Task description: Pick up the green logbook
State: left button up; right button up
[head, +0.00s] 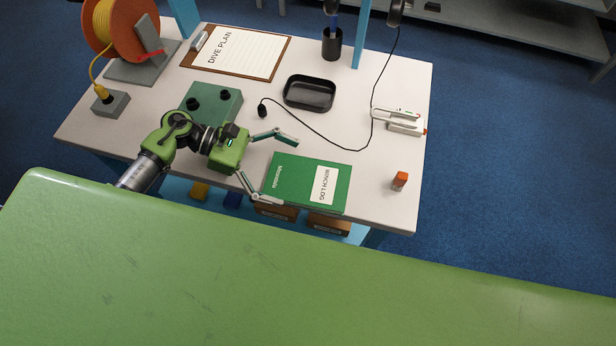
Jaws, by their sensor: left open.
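The green logbook (298,179), with a white "WINCH LOG" label, lies flat near the front edge of the white table, right of my left gripper. My left gripper (279,169) is open, its two fingers spread wide and pointing right at the book. One fingertip is near the book's back left corner. The other is at its front left corner, by the table edge. Whether either finger touches the book I cannot tell. My right gripper is out of view.
A green box with black knobs (217,101) stands behind my left gripper. A black tray (309,93), a cable with a black plug (263,111), a clipboard (240,55), a stapler (404,124) and an orange-capped item (400,180) are around.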

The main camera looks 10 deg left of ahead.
aim_at(308, 180)
pick_arm(q)
jog(key=shift+d, duration=0.35)
jog(key=p+x, duration=0.1)
jog(key=x, duration=0.1)
jog(key=p+x, duration=0.1)
jog(key=x, duration=0.1)
jog(key=shift+s+d+r+p, duration=0.2)
jog(key=shift+s+p, duration=0.1)
jog(key=shift+d+f, duration=0.2)
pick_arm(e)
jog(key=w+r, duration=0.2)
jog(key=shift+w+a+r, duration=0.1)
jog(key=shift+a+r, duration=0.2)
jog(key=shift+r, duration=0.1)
pick_arm(q)
jog(key=shift+c, duration=1.2)
jog(key=c, duration=1.1)
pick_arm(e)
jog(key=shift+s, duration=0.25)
